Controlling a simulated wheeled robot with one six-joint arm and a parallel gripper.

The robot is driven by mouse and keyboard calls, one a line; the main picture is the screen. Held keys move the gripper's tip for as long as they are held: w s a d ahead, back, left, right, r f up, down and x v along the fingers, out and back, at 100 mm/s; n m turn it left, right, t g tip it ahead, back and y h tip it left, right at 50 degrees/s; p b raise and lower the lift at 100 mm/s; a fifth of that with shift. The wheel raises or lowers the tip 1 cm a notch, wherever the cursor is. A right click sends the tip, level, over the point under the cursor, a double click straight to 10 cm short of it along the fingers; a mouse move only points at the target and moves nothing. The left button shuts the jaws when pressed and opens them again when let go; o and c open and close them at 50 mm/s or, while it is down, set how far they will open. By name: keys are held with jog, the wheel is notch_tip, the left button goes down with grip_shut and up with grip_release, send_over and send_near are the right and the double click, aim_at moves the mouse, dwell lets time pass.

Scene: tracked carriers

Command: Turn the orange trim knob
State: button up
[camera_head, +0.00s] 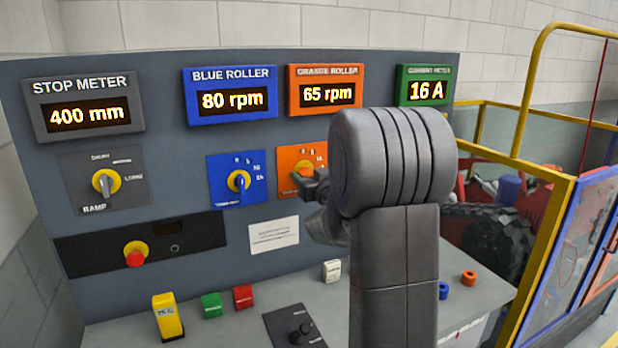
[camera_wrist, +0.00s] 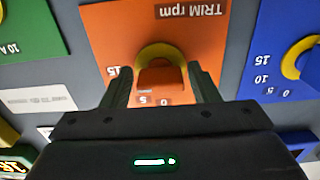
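The orange trim knob (camera_wrist: 156,76) sits in a yellow ring on an orange plate (camera_wrist: 110,30) marked "TRIM rpm", upside down in the wrist view. My gripper (camera_wrist: 160,84) is open, with one finger on each side of the knob and a gap visible on both sides. I cannot tell whether the fingertips reach past the knob's face. In the head view the orange plate (camera_head: 290,156) is partly covered by my gripper (camera_head: 308,188) and arm. The orange roller display (camera_head: 327,94) above reads 65 rpm.
A blue plate with its knob (camera_head: 239,181) is close to the left. Further left are the ramp knob (camera_head: 106,184) and red stop button (camera_head: 136,254). Blocks and rings, including a yellow block (camera_head: 167,315), stand on the ledge. A yellow-framed cage (camera_head: 545,240) is at right.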

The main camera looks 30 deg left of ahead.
jog(key=shift+o, duration=0.5)
jog(key=b+v, duration=0.2)
jog(key=v, duration=1.2)
jog(key=shift+a, duration=0.1)
jog(key=p+x, duration=0.2)
jog(key=x, duration=1.2)
jog(key=shift+d, duration=0.2)
